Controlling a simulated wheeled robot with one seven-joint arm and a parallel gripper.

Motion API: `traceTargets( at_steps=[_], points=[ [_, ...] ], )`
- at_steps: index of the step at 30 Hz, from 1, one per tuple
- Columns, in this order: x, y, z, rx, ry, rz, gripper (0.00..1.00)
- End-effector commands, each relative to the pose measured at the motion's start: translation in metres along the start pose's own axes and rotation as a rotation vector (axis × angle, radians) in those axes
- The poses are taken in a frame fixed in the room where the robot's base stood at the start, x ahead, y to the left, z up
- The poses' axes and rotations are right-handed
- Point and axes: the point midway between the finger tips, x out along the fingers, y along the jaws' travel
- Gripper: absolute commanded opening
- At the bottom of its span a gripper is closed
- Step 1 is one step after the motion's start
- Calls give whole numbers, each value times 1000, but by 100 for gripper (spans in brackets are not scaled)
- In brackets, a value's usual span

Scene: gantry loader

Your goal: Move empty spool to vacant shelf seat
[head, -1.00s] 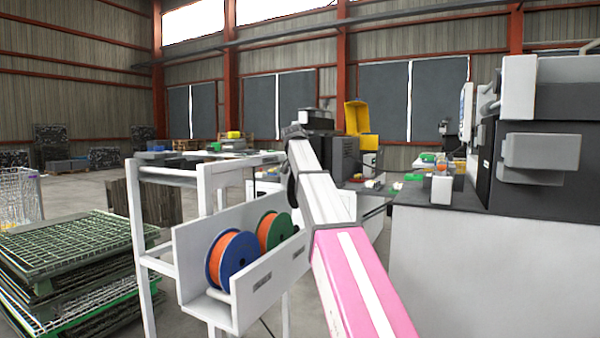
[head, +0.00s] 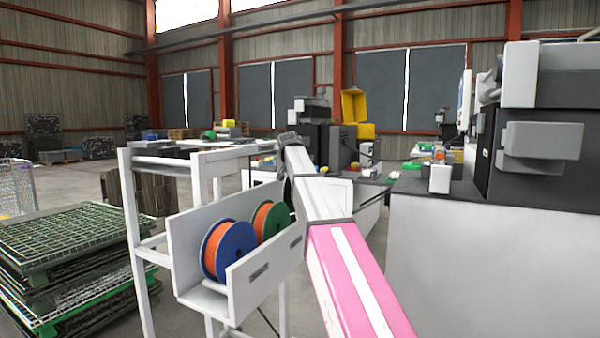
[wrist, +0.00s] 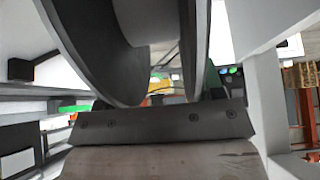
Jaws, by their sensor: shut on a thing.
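The empty spool (wrist: 145,30) fills the top middle of the wrist view, with two dark grey flanges and a bare grey core. My gripper (wrist: 163,122) is shut on it; the spool is close against the dark bar with screws, and the exact grip contact is hard to make out. In the head view my arm hides the gripper and the spool. A white shelf trough (head: 262,275) on a white frame holds a blue spool (head: 237,250) and a green spool (head: 278,221), both wound with orange. A vacant seat cannot be made out.
A white frame (head: 130,215) carries the trough. Green and dark mesh pallets (head: 75,240) are stacked at left. A grey-white cabinet (head: 480,270) with a dark machine (head: 535,165) stands close at right. A yellow bin (head: 355,108) stands further back.

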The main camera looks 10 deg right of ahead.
Motion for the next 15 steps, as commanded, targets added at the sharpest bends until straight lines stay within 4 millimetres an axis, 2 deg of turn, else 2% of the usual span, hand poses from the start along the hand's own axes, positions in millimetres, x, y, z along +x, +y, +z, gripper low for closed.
traceTargets(
  at_steps=[15],
  points=[
    [35, 0, 23, 0, 1, 0, 0]
  ],
)
